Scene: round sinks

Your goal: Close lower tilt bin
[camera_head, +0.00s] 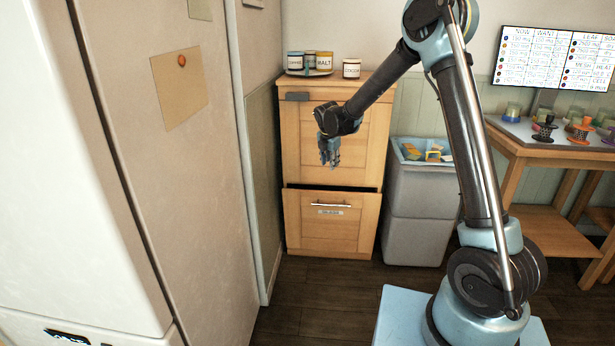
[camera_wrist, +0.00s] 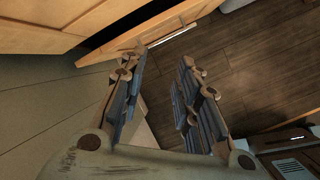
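The wooden cabinet (camera_head: 370,178) stands against the wall in the head view. Its lower tilt bin (camera_head: 303,230) has a metal bar handle (camera_head: 331,204) and a small label. The bin front leans out at the top, with a dark gap (camera_head: 350,188) above it. In the wrist view the bin's top edge (camera_wrist: 120,48) and the dark gap show at the upper left. My gripper (camera_head: 329,162) hangs in front of the upper panel, above the lower bin. In the wrist view my gripper (camera_wrist: 158,88) has its fingers apart with nothing between them.
The upper bin (camera_head: 358,155) looks shut. Jars (camera_head: 351,68) stand on the cabinet top. A grey bin (camera_head: 420,220) stands close on the right, and a tall beige panel (camera_head: 185,200) on the left. Dark floor (camera_head: 310,310) is clear in front of the cabinet.

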